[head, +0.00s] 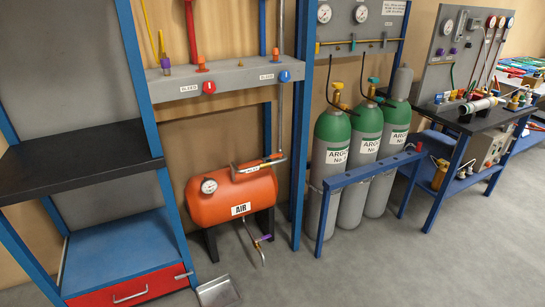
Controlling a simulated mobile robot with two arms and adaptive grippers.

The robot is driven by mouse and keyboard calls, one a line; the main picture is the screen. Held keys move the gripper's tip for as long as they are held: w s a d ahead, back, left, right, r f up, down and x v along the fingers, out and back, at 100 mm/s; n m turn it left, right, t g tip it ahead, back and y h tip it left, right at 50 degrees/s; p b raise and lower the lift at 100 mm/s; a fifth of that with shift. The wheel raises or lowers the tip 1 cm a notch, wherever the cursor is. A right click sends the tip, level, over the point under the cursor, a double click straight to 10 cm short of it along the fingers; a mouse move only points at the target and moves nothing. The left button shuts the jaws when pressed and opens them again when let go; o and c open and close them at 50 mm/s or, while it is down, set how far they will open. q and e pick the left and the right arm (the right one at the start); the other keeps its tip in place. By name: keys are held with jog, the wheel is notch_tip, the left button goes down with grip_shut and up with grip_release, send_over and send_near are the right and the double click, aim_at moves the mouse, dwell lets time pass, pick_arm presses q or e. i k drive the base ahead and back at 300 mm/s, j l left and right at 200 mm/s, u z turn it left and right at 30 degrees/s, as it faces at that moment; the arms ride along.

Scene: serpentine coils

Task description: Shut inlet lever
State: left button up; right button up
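An orange tank (280,190) labelled AIR stands on black legs against the wall, left of the gas bottles. A grey pipe comes down from above to a horizontal fitting (258,166) on top of the tank. The fitting carries a small pale label, too small to read, and an orange-red part near its right end. This may be the inlet lever, but its position is unclear. A purple handle (263,238) sits on the thin pipe below the tank. Neither of my grippers is in view.
A blue-framed shelf unit (90,155) stands at left. Green-topped argon bottles (333,150) stand behind a blue rail (370,170) right of the tank. A workbench (470,120) with gauges is farther right. Grey floor (370,265) is clear in front.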

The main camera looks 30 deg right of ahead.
aim_at(271, 156)
jog(key=i+l+z, duration=0.15)
jog(key=i+l, duration=0.65)
